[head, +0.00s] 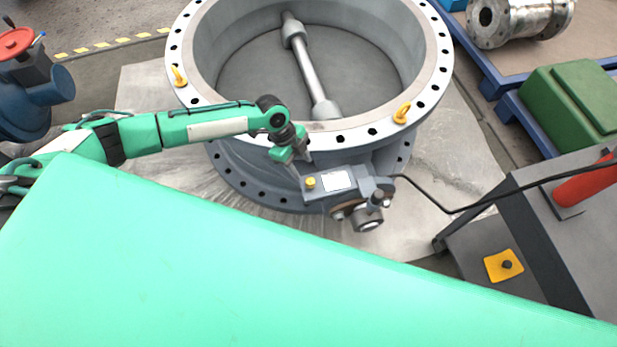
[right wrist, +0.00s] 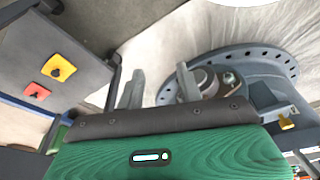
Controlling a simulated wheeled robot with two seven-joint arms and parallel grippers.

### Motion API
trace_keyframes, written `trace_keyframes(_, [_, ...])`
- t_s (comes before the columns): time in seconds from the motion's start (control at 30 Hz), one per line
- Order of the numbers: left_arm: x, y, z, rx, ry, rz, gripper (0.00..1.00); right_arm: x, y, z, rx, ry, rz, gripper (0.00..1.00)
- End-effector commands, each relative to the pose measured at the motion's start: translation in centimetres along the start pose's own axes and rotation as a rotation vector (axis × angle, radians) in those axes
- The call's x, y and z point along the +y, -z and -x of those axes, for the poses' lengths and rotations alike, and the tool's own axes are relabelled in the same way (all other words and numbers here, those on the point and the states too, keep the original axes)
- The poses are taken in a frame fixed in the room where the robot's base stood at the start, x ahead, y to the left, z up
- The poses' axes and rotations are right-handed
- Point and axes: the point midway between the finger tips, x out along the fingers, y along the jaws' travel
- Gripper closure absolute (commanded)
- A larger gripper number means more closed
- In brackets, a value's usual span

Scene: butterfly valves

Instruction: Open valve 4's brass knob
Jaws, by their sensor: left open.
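The large grey butterfly valve (head: 437,78) stands open-end up, its disc and shaft showing inside the bolted flange. A grey actuator box on its front side carries a small brass knob (head: 311,183) at the left of a white label. The knob also shows at the right edge of the right wrist view (right wrist: 287,122). No number 4 is readable. My left gripper (head: 302,164) is open just above and left of the knob, pointing down, apparently not touching it. My right gripper (right wrist: 160,86) has its fingers apart with nothing between them; it is not visible in the head view.
A black cable (head: 449,211) runs from the actuator to the right. A dark cabinet (head: 560,235) with a yellow plate stands at right, near a green box (head: 575,105). Yellow lifting eyes (head: 402,113) stick up from the flange. A blue valve with red handwheel (head: 15,42) is at left.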

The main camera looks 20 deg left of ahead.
Motion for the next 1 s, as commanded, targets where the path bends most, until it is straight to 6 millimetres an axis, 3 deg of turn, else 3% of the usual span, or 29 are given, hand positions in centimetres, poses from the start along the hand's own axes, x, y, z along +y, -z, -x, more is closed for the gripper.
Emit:
trace_keyframes(0.1, [0.0,0.0,-2.8,0.001,-0.002,0.001,0.51,0.0,0.1,0.3,0.005,0.000,0.000,0.64])
trace_keyframes(0.3, [0.0,0.0,-5.9,0.001,-0.001,0.001,0.51,0.0,0.3,0.8,0.012,-0.001,0.000,0.64])
trace_keyframes(0.5, [0.0,0.0,-7.1,0.001,0.001,0.001,0.51,0.1,0.6,1.2,0.020,-0.002,0.001,0.64])
trace_keyframes(0.77, [0.0,0.0,-7.2,0.000,0.001,0.001,0.51,0.1,0.6,1.3,0.017,-0.002,0.001,0.64])
trace_keyframes(1.0, [0.0,0.0,-7.2,0.000,0.001,0.001,0.95,0.1,0.4,1.2,0.014,-0.002,0.001,0.64])
